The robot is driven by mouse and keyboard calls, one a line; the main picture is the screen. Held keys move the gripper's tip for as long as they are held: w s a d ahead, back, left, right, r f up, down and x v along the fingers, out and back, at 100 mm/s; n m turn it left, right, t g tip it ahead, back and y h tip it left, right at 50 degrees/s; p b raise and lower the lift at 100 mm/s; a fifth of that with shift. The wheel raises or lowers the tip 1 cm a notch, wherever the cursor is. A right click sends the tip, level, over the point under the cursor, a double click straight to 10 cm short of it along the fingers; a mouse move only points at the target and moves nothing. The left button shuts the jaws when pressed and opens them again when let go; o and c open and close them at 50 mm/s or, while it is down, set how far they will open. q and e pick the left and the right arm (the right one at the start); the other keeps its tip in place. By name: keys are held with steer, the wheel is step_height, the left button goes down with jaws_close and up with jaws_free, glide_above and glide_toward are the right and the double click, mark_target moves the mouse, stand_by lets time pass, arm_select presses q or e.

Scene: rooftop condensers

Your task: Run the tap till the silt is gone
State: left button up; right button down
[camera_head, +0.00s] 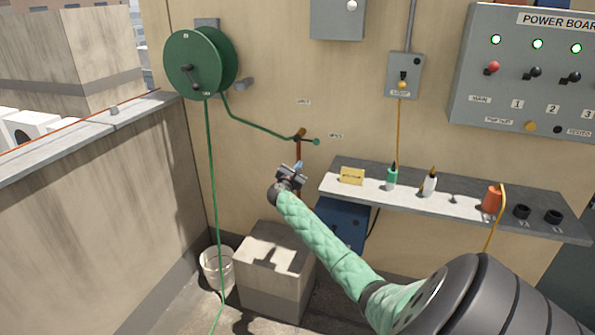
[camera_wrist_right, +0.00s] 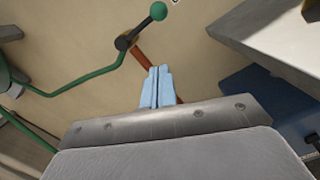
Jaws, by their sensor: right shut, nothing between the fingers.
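The tap (camera_head: 299,134) is on the wall at the top of a copper pipe, and its lever with a green ball end (camera_head: 316,142) points right. It also shows in the right wrist view as a dark body (camera_wrist_right: 124,42) with the green ball (camera_wrist_right: 158,11). A green hose joins the tap to the wall reel (camera_head: 192,62). A second hose length hangs from the reel past a pale bucket (camera_head: 211,272). The water and silt cannot be made out. My right gripper (camera_head: 297,165) is shut and empty, just below the tap; its pale blue fingertips (camera_wrist_right: 157,72) overlap the pipe. My left gripper is out of view.
A shelf (camera_head: 465,207) with bottles, an orange item and dark rings juts out at right. A concrete block (camera_head: 265,290) stands below, beside the bucket. A power board (camera_head: 530,70) and switch box (camera_head: 404,75) are on the wall. A parapet (camera_head: 100,190) bounds the left.

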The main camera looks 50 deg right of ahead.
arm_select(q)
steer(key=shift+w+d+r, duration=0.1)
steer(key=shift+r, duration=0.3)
arm_select(e)
steer(key=shift+s+a, duration=0.15)
steer(key=shift+a, duration=0.15)
